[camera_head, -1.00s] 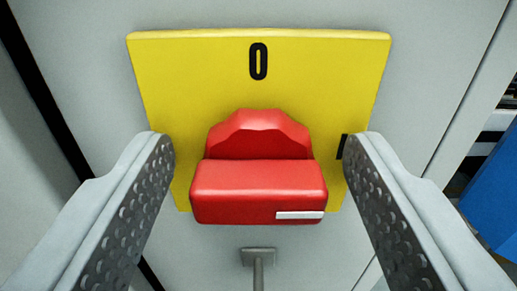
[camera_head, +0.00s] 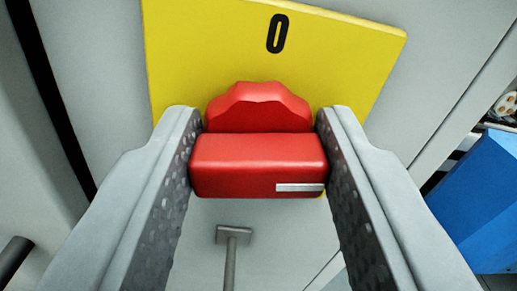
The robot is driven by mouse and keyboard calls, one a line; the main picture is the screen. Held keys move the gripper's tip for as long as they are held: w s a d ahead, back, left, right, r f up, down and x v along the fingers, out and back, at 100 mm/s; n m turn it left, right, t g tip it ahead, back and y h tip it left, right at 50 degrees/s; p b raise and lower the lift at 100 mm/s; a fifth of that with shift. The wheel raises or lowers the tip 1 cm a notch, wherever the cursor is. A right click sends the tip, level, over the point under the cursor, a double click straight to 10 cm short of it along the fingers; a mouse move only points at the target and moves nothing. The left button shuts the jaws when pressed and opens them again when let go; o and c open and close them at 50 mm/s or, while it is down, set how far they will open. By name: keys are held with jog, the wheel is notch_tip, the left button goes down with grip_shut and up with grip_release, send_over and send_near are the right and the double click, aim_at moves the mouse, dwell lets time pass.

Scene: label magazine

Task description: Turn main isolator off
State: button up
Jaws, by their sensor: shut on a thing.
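The main isolator is a red rotary handle (camera_head: 258,165) on a yellow plate (camera_head: 200,50) in the head camera view. The plate carries a black "0" (camera_head: 277,34) near its top edge. The handle's bar lies level across the picture, with a white mark (camera_head: 299,188) at its lower right end. My gripper (camera_head: 258,150) is shut on the handle, one finger at each end of the bar. The plate looks tilted clockwise relative to my gripper. The "I" side marking of the plate is hidden behind the right finger.
The plate sits on a light grey cabinet front (camera_head: 80,60). A small grey latch or stem (camera_head: 232,240) sticks out below the handle. A blue box (camera_head: 490,195) stands at the right, and a dark rounded bar (camera_head: 14,258) shows at lower left.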

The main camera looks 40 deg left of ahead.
jog(key=n, duration=0.8)
jog(key=shift+s+f, duration=0.1)
jog(key=n, duration=0.4)
jog(key=shift+a+f, duration=0.1)
jog(key=shift+f+n, duration=0.1)
jog(key=shift+n, duration=1.7)
jog(key=o, duration=1)
jog(key=v, duration=1.7)
jog(key=shift+s, duration=0.25)
